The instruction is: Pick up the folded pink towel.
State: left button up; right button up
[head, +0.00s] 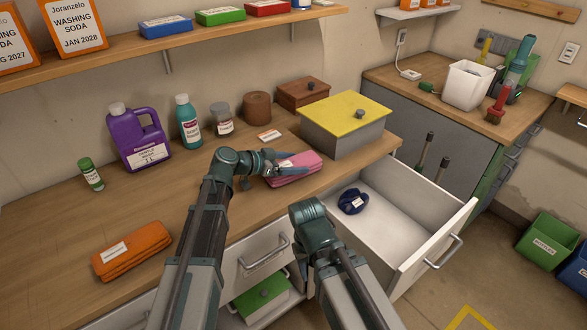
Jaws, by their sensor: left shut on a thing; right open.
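The folded pink towel (303,172) lies near the front edge of the wooden counter, in front of the grey box with the yellow lid. My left gripper (283,163) reaches it from the left and is shut on it, with the fingers partly covering its left side. I cannot tell whether the towel is lifted off the counter. My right gripper (309,208) is lower, in front of the counter and left of the open drawer. It is open, and its fingertips are mostly hidden by its own wrist.
An open drawer (385,205) holding a dark blue item (353,201) juts out at the right. A yellow-lidded box (345,122) stands behind the towel. An orange folded towel (132,250) lies at the left. Bottles stand along the wall. The counter's left middle is clear.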

aim_at(294, 162)
pick_arm(q)
jog(key=shift+r+p, duration=0.5)
jog(key=shift+p, duration=0.05)
notch_tip(294, 162, up, 3)
jog(key=p, duration=0.2)
jog(key=shift+f+p, duration=0.1)
jog(key=shift+p, duration=0.25)
jog(key=s+d, duration=0.4)
jog(key=s, duration=0.3)
jog(key=s+d+r+p, duration=0.1)
jog(key=s+d, duration=0.3)
jog(key=s, duration=0.3)
jog(key=shift+r, duration=0.15)
